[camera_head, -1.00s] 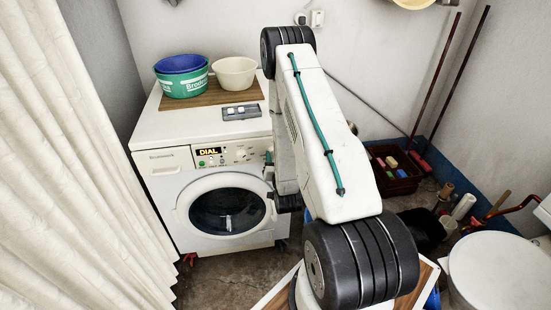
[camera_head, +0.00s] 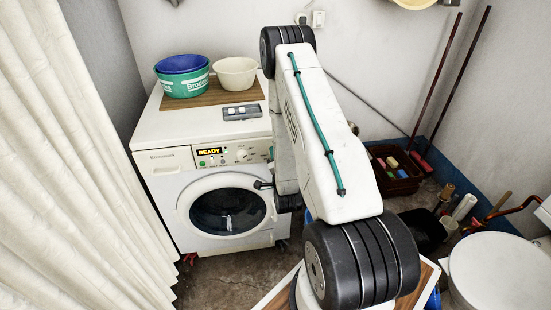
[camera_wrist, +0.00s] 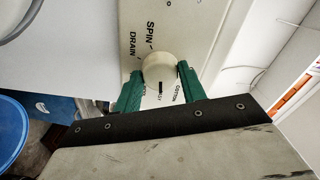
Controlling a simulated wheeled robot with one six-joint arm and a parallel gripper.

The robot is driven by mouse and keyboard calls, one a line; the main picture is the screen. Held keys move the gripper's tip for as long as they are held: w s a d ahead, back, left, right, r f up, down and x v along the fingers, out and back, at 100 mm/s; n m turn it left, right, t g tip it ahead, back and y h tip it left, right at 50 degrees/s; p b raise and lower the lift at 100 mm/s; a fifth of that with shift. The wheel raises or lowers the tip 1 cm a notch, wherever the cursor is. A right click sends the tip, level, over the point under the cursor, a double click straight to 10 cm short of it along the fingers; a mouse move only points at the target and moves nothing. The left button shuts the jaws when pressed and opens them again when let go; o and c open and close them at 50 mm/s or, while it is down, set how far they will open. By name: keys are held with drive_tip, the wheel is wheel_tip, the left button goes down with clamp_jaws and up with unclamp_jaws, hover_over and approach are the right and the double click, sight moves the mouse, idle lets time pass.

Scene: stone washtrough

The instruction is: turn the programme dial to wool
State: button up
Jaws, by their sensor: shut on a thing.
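In the wrist view the round cream programme dial (camera_wrist: 158,66) sits between the two green fingers of my gripper (camera_wrist: 160,82), which is shut on it. A dark mark shows on the dial's lower part. SPIN and DRAIN are printed beside it, and COTTON near the right finger. Other lettering is partly covered; I cannot make out wool. In the head view the white washing machine (camera_head: 165,185) has a lit display (camera_head: 210,151) reading READY. A cream knob (camera_head: 241,155) shows on its panel. My arm hides most of my gripper there.
On the machine top stand a blue and green tub (camera_head: 183,80), a cream bowl (camera_head: 236,73) and a grey box with two white buttons (camera_head: 241,112). A curtain (camera_head: 80,170) hangs at left. A dark crate (camera_head: 396,170) stands on the floor at right.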

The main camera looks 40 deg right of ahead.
drive_tip(key=shift+r+m, duration=0.1)
drive_tip(key=shift+m, duration=3.6)
drive_tip(key=o, duration=1)
drive_tip(key=shift+a, duration=0.1)
drive_tip(key=v, duration=0.7)
drive_tip(key=shift+s+a, duration=0.2)
drive_tip(key=shift+s, duration=0.1)
